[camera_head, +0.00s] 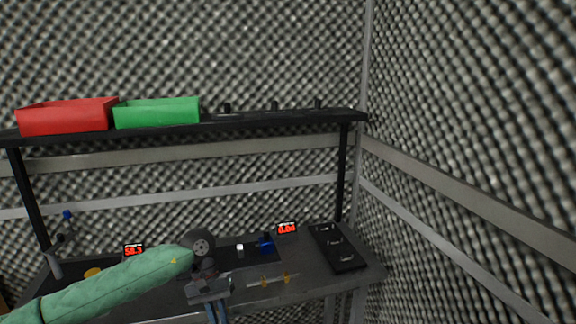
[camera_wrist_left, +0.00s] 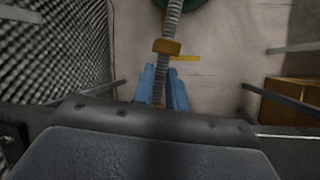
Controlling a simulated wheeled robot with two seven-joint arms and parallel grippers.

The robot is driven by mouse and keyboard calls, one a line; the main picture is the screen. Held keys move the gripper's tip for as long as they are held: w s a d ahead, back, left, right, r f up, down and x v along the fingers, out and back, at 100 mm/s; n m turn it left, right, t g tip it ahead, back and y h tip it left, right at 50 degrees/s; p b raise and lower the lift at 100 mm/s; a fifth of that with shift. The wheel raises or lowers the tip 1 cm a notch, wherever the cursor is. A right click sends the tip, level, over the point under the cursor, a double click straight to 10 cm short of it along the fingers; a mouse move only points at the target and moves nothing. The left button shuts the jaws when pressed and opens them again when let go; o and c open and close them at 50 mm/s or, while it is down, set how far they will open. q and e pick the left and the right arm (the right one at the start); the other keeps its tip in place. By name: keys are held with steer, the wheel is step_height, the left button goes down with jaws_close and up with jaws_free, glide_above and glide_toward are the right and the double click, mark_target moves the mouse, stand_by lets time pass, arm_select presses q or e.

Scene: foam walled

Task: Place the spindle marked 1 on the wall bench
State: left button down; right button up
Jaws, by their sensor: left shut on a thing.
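My left gripper (camera_head: 217,312) points down at the front edge of the wall bench (camera_head: 372,276). In the left wrist view its blue fingers (camera_wrist_left: 166,88) are shut on a grey threaded spindle (camera_wrist_left: 174,18) with a brass nut (camera_wrist_left: 167,47). A yellow strip shows beside the nut. The number on this spindle cannot be read. In the head view the held spindle cannot be made out. A thin rod with two brass-coloured pieces (camera_head: 264,282) lies along the bench front, right of the gripper. My right gripper is not in view.
A red bin (camera_head: 68,116) and a green bin (camera_head: 157,112) stand on the shelf above. Two red-digit displays (camera_head: 287,228), a blue item (camera_head: 265,245) and a black tray (camera_head: 338,249) stand on the bench. A cardboard box (camera_wrist_left: 290,101) shows low in the left wrist view.

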arm_select(q)
steer(key=s+a+f, duration=0.3)
steer(key=f, duration=0.2)
steer(key=shift+s+f, duration=0.15)
